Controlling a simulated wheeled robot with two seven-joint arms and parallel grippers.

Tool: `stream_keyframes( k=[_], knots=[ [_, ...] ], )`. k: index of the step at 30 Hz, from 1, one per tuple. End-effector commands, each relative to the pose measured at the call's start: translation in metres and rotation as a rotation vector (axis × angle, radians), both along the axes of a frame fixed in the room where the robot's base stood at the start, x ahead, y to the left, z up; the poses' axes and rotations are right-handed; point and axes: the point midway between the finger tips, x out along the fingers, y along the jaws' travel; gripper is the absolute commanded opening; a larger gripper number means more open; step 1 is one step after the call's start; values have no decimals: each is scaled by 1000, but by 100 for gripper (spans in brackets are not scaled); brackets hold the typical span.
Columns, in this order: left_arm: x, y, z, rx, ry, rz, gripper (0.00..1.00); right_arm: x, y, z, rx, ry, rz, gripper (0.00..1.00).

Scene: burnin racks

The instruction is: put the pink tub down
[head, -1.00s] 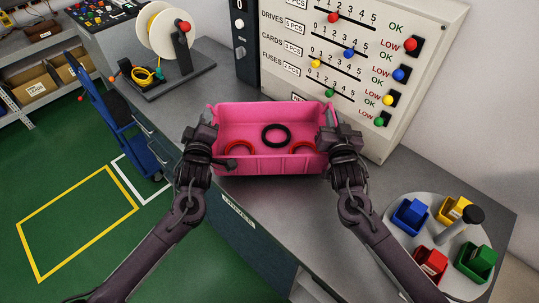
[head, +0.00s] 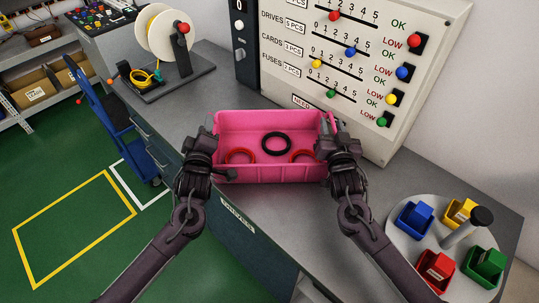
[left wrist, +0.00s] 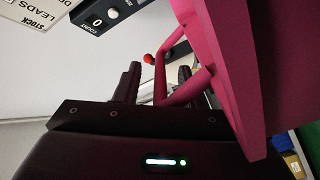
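The pink tub (head: 268,172) is on or just above the grey bench, in the middle of the head view; I cannot tell if its base touches. It is about level and holds a black ring (head: 276,143) and two red rings (head: 240,156) (head: 301,156). My left gripper (head: 209,138) is at its left end. In the left wrist view its fingers (left wrist: 158,78) stand apart, with the tub's pink handle (left wrist: 160,82) between them and gaps beside it. My right gripper (head: 330,135) is at the right-end handle; its fingers are too small to judge.
A panel with sliders and coloured buttons (head: 350,80) stands behind the tub. A cable reel (head: 160,38) on a stand is at the back left. A round turntable (head: 425,252) with coloured bins is at the right. Bare bench (head: 265,205) shows in front of the tub.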

Motion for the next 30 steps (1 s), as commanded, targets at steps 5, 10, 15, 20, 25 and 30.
stream_keyframes(
  k=[5, 10, 15, 20, 25, 30],
  knots=[
    [-33, -2, -2, -2, 3, -3, 37, 0, -1, 0, 0, -1, -1, 34],
    [-70, -3, -1, -3, 3, -1, 37, 0, -1, 0, 0, -1, -2, 34],
    [-98, -4, 0, -2, 2, -2, 37, 0, -1, 0, 0, -1, -2, 34],
    [-111, -5, 1, -2, -1, -3, 37, 0, -1, 0, 0, -1, -2, 34],
    [-114, -5, 1, -1, -3, -3, 37, -15, -1, -1, 1, 1, -1, 34],
    [-114, -5, 1, -1, -3, -3, 37, -49, -3, -1, 1, 2, -2, 34]
  ],
)
